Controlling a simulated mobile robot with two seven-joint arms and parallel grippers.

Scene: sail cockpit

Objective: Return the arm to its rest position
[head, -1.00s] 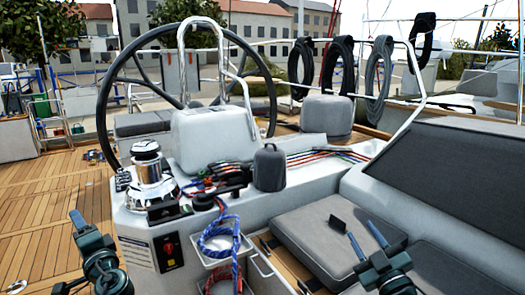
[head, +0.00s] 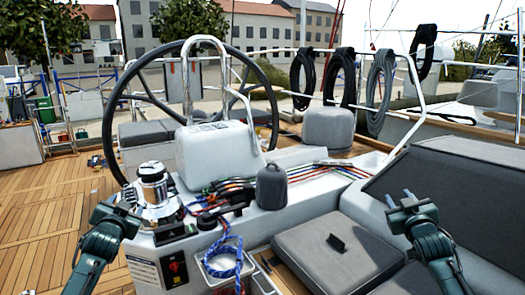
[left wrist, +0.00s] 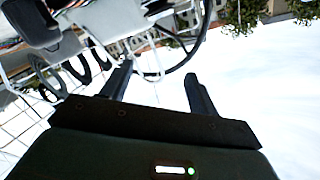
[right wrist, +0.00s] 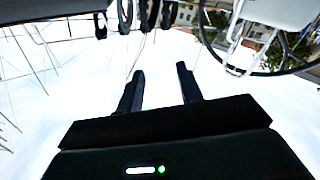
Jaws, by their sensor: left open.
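My left gripper (head: 124,196) is raised at the left, in front of the silver winch (head: 153,185) in the head view. Its two dark fingers stand apart with nothing between them in the left wrist view (left wrist: 158,82). My right gripper (head: 400,200) is raised at the right, in front of the dark sloping panel. Its fingers are also apart and empty in the right wrist view (right wrist: 160,80). Both wrist views look out past the fingers at pale sky, with boat parts upside down along the upper edge.
The steering wheel (head: 118,115) stands behind the white pedestal (head: 210,155). A blue rope (head: 222,262) hangs in a front tray. A grey cushion (head: 310,262) bears a small dark object (head: 336,242). Coiled ropes (head: 380,90) hang on the rail. Teak deck (head: 45,215) lies open at left.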

